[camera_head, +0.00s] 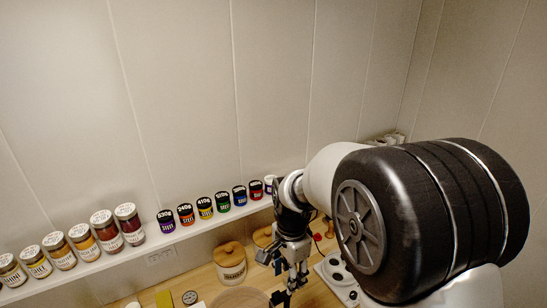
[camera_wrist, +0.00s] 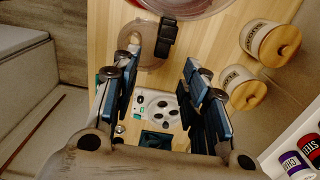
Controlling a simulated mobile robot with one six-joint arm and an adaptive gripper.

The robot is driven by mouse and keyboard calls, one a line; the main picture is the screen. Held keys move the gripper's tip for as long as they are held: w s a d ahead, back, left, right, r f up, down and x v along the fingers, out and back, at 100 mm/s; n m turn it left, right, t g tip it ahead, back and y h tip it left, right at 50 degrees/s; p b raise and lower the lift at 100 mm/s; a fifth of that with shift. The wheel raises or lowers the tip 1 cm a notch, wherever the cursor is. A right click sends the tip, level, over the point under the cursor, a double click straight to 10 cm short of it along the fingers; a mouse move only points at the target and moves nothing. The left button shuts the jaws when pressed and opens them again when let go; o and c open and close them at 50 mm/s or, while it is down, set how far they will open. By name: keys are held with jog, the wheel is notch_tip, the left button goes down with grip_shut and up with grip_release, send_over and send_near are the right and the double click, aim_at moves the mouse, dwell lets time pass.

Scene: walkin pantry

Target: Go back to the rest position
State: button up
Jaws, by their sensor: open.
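My gripper (camera_head: 290,283) hangs over the wooden counter (camera_head: 203,279) at the lower middle of the head view, with my arm coming in from the right. In the wrist view my gripper (camera_wrist: 160,85) is open, its two blue-and-dark fingers well apart. Nothing is held between them. Beyond the gap lies a white panel with several dark round spots (camera_wrist: 157,107) on the counter; it also shows in the head view (camera_head: 338,272), partly hidden by my arm.
Canisters with wooden lids (camera_head: 231,264) stand near the wall; two show in the wrist view (camera_wrist: 271,43). A white shelf (camera_head: 150,243) above the counter carries several labelled jars (camera_head: 129,224). A round bowl (camera_head: 240,298) and a yellow item (camera_head: 164,298) are at the front.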

jog(key=s+d+f+n+t+b, duration=0.2)
jog(key=s+d+n+b, duration=0.3)
jog(key=s+b, duration=0.5)
jog(key=s+d+f+n+t+b, duration=0.2)
jog(key=s+d+f+n+b, duration=0.2)
jog(key=s+b, duration=0.7)
jog(key=s+d+n, duration=0.1)
jog(key=d+n, duration=0.1)
jog(key=d, duration=0.2)
jog(key=shift+s+t, duration=0.3)
jog(key=shift+a, duration=0.1)
jog(key=shift+c, duration=0.9)
